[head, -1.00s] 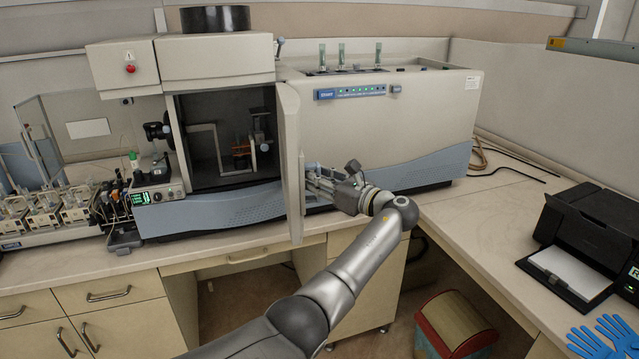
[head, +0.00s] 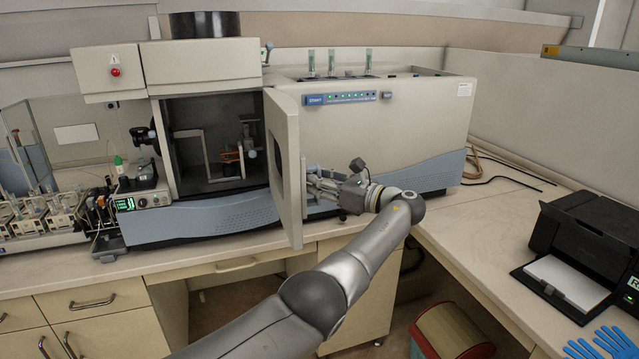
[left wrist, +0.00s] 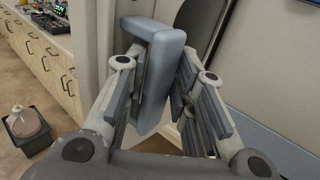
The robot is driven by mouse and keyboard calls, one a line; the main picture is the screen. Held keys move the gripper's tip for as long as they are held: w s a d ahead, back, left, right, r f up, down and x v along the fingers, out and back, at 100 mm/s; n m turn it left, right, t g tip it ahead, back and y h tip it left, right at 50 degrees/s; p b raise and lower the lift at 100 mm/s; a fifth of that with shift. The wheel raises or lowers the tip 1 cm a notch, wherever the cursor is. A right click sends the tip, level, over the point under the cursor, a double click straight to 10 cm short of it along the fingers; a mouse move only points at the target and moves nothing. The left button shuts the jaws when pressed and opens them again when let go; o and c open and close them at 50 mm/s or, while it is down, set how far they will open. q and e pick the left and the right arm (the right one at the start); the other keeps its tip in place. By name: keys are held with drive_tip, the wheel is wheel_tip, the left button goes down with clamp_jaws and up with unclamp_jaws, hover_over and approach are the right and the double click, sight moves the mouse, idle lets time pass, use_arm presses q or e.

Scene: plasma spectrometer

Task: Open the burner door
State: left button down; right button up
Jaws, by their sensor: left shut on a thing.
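The burner door (head: 284,160) is a pale panel standing swung out from the front of the spectrometer (head: 400,120). The dark burner compartment (head: 208,150) behind it is exposed, with a metal frame and orange-brown parts inside. My left gripper (head: 318,187) is at the right side of the door. In the left wrist view my left gripper (left wrist: 165,95) is shut on the blue-grey door handle (left wrist: 160,75), which sits between its fingers. In the head view the door edge and the fingers hide most of the handle. My right gripper is not in view.
An autosampler with vials (head: 45,215) stands at the left on the bench. A black printer (head: 590,240) and blue gloves (head: 600,343) lie at the right. A red-sided bin (head: 450,335) stands on the floor below. The bench front (head: 200,252) borders the door's lower edge.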

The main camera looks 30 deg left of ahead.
use_arm(q)
drive_tip(key=shift+a, duration=0.15)
drive_tip(key=c, duration=1.3)
unclamp_jaws()
drive_tip(key=shift+s+a, duration=0.1)
drive_tip(key=shift+o, duration=0.9)
drive_tip(key=shift+d, duration=0.25)
drive_tip(key=d, duration=0.7)
drive_tip(key=shift+s, duration=0.25)
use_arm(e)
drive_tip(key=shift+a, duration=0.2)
